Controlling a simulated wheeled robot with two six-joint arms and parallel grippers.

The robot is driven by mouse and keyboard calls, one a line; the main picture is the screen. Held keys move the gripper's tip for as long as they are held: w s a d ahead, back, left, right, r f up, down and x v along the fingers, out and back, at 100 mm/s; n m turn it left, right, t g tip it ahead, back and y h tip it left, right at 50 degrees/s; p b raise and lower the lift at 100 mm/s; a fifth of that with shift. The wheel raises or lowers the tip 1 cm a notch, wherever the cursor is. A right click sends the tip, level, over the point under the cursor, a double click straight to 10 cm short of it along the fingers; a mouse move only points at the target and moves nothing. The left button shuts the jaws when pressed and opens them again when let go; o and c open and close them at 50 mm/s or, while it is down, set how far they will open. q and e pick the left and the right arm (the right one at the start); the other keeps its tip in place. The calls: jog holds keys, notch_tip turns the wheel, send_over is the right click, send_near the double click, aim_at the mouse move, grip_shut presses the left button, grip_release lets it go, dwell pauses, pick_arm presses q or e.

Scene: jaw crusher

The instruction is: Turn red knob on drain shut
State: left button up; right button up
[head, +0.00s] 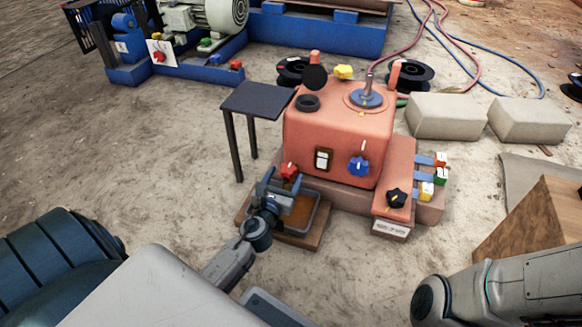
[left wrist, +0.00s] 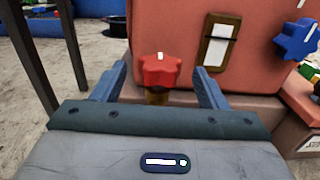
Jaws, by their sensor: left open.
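The red knob (head: 289,171) sits low on the front left of the orange machine body (head: 330,140). In the left wrist view the red knob (left wrist: 159,69) is star-shaped, with a white mark at its top and a brass-coloured stem below it. My left gripper (head: 279,184) is open at the knob. In the left wrist view the two blue fingers of my left gripper (left wrist: 163,84) stand on either side of the knob, with a gap on each side. A tray (head: 317,217) of brownish content lies under the gripper, partly hidden by it. My right gripper is not in view.
A blue knob (head: 359,166) and a rocker switch (head: 322,158) are on the machine's front, with a black knob (head: 396,198) on the right side box. A small dark table (head: 258,98) stands left of the machine. Concrete blocks (head: 446,116) lie at the right.

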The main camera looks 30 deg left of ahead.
aim_at(291, 164)
pick_arm(q)
jog(key=x, duration=0.5)
jog(key=shift+w+b, duration=0.15)
jog(key=shift+b, duration=0.25)
jog(key=c, duration=1)
